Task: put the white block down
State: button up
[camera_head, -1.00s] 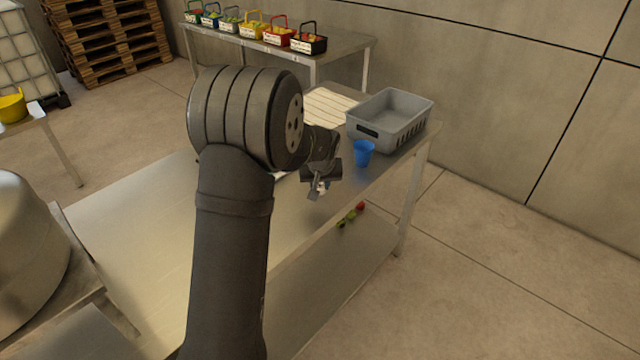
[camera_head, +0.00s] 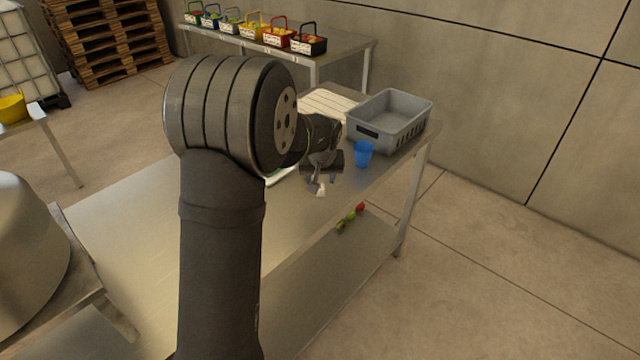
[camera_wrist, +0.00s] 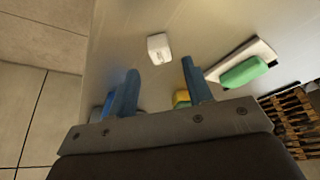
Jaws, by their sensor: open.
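The white block (camera_wrist: 159,48) lies on the metal table, just beyond my fingertips in the wrist view. In the head view the white block (camera_head: 320,190) shows small below my gripper (camera_head: 318,180), near the table's front edge. My gripper (camera_wrist: 159,67) is open, with its two blue fingers apart and nothing between their tips. The block appears clear of both fingers in the wrist view.
A green block (camera_wrist: 243,72) lies on a white tray (camera_wrist: 262,50) to the right. A yellow object (camera_wrist: 181,98) is partly hidden by my gripper. A blue cup (camera_head: 364,154) and grey basket (camera_head: 410,112) stand nearby. Red and green items (camera_head: 350,216) lie on the lower shelf.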

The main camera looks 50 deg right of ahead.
jog(key=v, duration=0.7)
jog(key=shift+r, duration=0.25)
jog(key=shift+f, duration=0.1)
jog(key=x, duration=1.2)
jog(key=shift+a+f, duration=0.1)
notch_tip(320, 180, up, 2)
jog(key=shift+s+r, duration=0.1)
jog(key=shift+r, duration=0.35)
